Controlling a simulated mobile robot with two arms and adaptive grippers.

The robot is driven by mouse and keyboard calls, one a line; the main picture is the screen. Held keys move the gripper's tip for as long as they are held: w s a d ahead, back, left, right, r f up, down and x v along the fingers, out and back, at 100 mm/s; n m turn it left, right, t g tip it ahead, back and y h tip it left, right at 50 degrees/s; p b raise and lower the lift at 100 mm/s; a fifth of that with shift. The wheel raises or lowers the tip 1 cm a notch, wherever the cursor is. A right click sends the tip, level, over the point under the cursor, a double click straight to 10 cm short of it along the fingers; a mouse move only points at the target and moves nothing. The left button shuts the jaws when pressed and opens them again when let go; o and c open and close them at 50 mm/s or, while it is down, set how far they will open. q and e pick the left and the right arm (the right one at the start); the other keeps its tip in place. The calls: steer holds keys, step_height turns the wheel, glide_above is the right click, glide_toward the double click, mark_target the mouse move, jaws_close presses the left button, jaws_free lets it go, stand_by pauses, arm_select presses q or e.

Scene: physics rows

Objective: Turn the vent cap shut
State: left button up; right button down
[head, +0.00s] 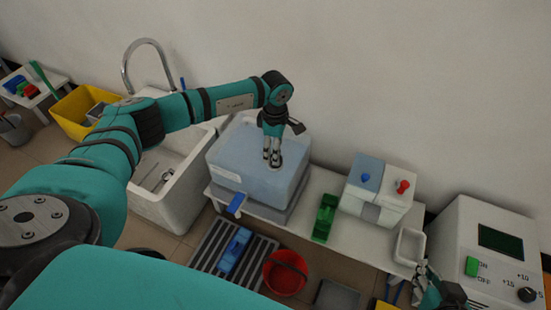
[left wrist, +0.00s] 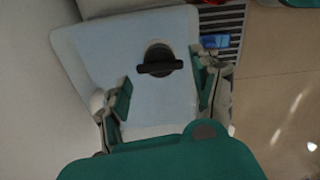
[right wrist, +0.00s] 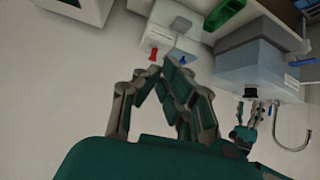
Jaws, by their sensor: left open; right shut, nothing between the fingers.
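The vent cap (left wrist: 160,60) is a dark disc with a raised black bar, on the top of a pale blue tank (head: 235,158). In the left wrist view the bar lies nearly level across the picture. My left gripper (head: 272,162) points down over the cap and hides most of it in the head view. Its fingers (left wrist: 163,92) are open, one to each side of the cap, not visibly touching it. The cap also shows in the right wrist view (right wrist: 250,92). My right gripper (right wrist: 172,68) is shut and empty; it also shows at the lower right of the head view (head: 430,288).
The tank stands on a white bench beside a sink (head: 150,200) with a tap. A blue lever (head: 236,203) sticks out at its front. A green block (head: 325,218), a box with blue and red knobs (head: 378,190) and a control unit (head: 490,255) stand to the right. A red bucket (head: 284,273) is below.

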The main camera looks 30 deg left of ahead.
arm_select(q)
step_height(320, 180, down, 4)
steer(key=shift+r+b, duration=0.2)
steer(key=shift+b, duration=0.15)
steer(key=shift+f, duration=0.4)
arm_select(e)
steer(key=shift+w+a+r+t+y, duration=0.15)
steer(key=shift+w+a+r+t, duration=0.1)
steer(key=shift+w+r+t, duration=0.35)
steer(key=shift+w+a+r+t+y, duration=0.2)
steer(key=shift+w+a+r+t, duration=0.1)
steer(key=shift+w+r+t, duration=0.3)
steer(key=shift+w+a+r+t+y, duration=0.2)
steer(key=shift+w+r+t, duration=0.25)
steer(key=shift+r, duration=0.3)
arm_select(q)
steer(key=c, duration=0.9)
